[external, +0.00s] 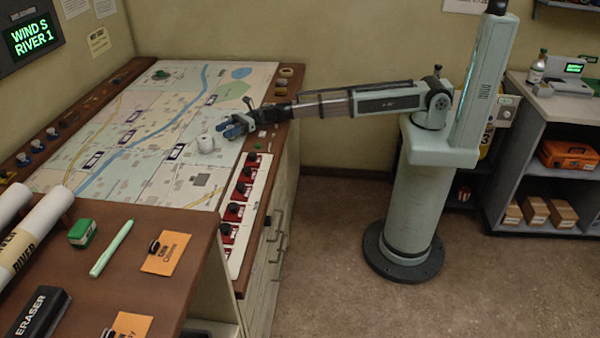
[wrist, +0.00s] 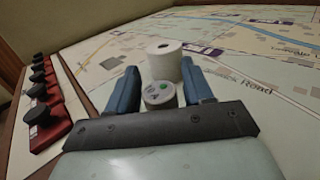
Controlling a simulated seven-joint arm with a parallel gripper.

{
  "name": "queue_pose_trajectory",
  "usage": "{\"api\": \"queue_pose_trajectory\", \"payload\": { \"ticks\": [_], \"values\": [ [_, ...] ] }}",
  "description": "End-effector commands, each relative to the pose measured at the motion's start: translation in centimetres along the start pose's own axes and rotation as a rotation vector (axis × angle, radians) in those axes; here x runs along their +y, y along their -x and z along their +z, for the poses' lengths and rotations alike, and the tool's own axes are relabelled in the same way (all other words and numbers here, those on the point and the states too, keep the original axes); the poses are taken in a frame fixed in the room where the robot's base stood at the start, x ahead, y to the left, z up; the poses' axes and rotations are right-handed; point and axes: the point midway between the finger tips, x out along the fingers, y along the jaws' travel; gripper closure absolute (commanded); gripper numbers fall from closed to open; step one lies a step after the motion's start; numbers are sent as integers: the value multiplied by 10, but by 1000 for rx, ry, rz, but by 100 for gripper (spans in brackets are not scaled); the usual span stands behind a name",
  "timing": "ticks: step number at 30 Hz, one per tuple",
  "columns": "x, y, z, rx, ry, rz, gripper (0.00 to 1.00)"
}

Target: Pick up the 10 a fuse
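A small round whitish piece (wrist: 158,95) with a green dot and dark marks on its top face is between my fingers in the wrist view. It looks like a fuse, but I cannot read its rating. My gripper (wrist: 161,80) has two blue fingers standing apart, one on each side of it, with narrow gaps showing. In the external view my gripper (external: 229,129) is low over the map table and hides the piece. A white cylinder (wrist: 164,60) with a dark hole in its top stands just beyond the fingertips; it also shows in the external view (external: 205,144).
The map table (external: 130,120) is mostly flat and clear around the gripper. A row of red switches with black knobs (external: 235,211) runs along its near right edge, left of the gripper in the wrist view. A raised wooden desk (external: 190,290) stands in front.

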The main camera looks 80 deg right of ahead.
Motion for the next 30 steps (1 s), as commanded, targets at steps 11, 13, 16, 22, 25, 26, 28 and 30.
{"api": "queue_pose_trajectory", "payload": {
  "ticks": [11, 13, 16, 22, 25, 26, 28, 30],
  "values": [
    [0, 0, 0, 0, 0, 0, 86],
    [0, 0, 0, 0, 0, 0, 92],
    [0, 0, 0, 0, 0, 0, 96],
    [0, 0, 2, 0, 0, 0, 96],
    [0, 0, 7, -1, 0, 0, 96],
    [0, 0, 10, -1, 1, 0, 96],
    [0, 0, 19, -1, 2, 0, 96],
    [0, 0, 29, -2, 2, 0, 96]
  ]
}}
